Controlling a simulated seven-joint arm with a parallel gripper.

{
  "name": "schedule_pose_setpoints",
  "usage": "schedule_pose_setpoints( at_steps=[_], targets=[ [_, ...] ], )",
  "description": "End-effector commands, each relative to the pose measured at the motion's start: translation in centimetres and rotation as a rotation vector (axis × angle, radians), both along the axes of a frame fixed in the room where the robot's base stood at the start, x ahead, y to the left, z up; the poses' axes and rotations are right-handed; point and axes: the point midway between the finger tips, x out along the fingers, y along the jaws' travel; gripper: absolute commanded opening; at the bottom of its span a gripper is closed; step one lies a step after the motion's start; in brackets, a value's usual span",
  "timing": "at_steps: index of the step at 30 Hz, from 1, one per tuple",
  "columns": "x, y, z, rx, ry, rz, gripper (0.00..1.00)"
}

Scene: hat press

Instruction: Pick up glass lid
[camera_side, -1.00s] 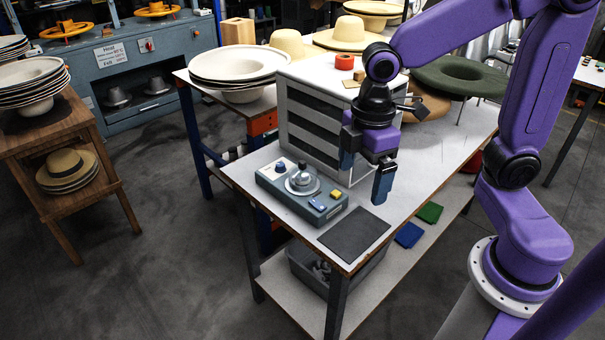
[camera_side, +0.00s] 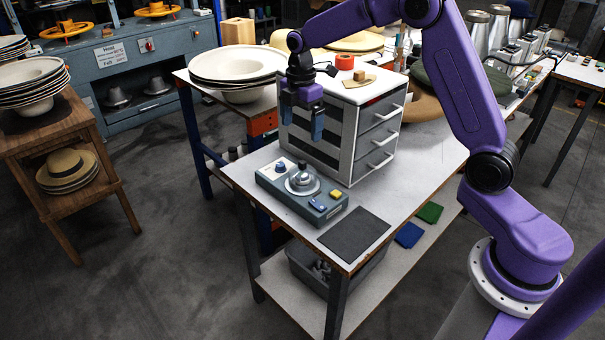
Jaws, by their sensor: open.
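My gripper (camera_side: 302,119) is open and empty, its fingers pointing down. It hangs in front of the grey drawer cabinet in the picture, above the grey control box (camera_side: 270,185). A small round grey disc with a dark knob on top (camera_side: 302,181) sits on that box. It may be the glass lid, but it is too small to tell whether it is glass. The gripper is well apart from it. Blue and yellow buttons sit beside the disc.
The drawer cabinet (camera_side: 340,150) stands on the white workbench (camera_side: 395,200) close behind the box. A dark mat (camera_side: 354,234) lies at the bench's front corner. Stacked pale hats (camera_side: 236,66) are at the back left. The bench right of the box is clear.

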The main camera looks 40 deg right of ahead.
Motion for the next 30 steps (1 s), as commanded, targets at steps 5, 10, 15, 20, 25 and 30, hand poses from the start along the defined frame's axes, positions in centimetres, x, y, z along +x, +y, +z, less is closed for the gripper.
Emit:
schedule_pose_setpoints(
  at_steps=[5, 10, 15, 20, 25, 30],
  targets=[
    [-0.1, 0.0, -3.2, -0.001, 0.005, 0.000, 1.00],
    [-0.2, 0.0, -6.4, -0.001, 0.006, -0.001, 1.00],
    [-0.2, -0.1, -9.4, -0.001, 0.004, -0.002, 1.00],
    [-0.1, -0.1, -11.1, 0.000, 0.002, -0.002, 1.00],
    [0.0, -0.2, -11.9, 0.000, 0.001, -0.003, 1.00],
    [0.1, -0.7, -14.1, -0.001, 0.004, -0.003, 1.00]
  ],
)
